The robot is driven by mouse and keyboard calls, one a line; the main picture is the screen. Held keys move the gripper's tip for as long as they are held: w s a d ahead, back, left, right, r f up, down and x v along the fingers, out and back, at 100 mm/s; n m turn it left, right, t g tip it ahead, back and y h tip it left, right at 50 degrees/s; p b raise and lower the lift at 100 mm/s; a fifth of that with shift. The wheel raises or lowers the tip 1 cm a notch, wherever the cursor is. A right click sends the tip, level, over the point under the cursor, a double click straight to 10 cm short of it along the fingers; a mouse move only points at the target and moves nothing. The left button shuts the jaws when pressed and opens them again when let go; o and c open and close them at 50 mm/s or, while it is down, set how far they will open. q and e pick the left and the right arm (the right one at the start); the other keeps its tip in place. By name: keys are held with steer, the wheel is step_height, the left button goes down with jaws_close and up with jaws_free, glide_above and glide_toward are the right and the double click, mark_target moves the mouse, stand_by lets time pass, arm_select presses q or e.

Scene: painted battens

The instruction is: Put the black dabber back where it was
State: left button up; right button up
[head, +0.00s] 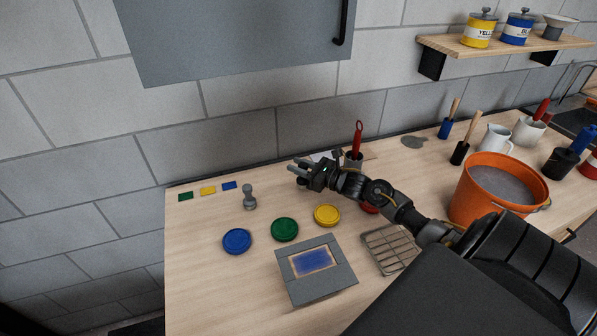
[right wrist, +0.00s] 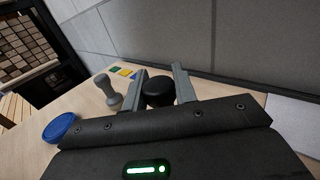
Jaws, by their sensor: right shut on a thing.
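My right gripper (head: 297,173) is above the back of the table, to the right of the grey dabber (head: 249,197), with its fingers pointing left. In the right wrist view, my right gripper (right wrist: 160,88) is shut on a black round-topped thing, the black dabber (right wrist: 158,93). In the head view I cannot make out the dabber apart from the dark fingers, nor whether its base touches the table. The grey dabber (right wrist: 107,92) stands upright beyond it in the right wrist view. My left gripper is not in view.
Blue (head: 237,241), green (head: 284,229) and yellow (head: 327,215) round lids lie in front. A grey frame with a blue panel (head: 316,267) and a wire rack (head: 390,250) lie nearer. An orange bucket (head: 497,190) stands right. Small colour swatches (head: 208,191) lie at back left.

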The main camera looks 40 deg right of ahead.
steer(key=shift+w+d+f+p, duration=0.1)
steer(key=shift+w+f+p, duration=0.05)
steer(key=shift+f+p, duration=0.85)
steer(key=shift+f, duration=0.75)
steer(key=shift+f, duration=0.1)
steer(key=shift+f, duration=0.1)
steer(key=o, duration=1)
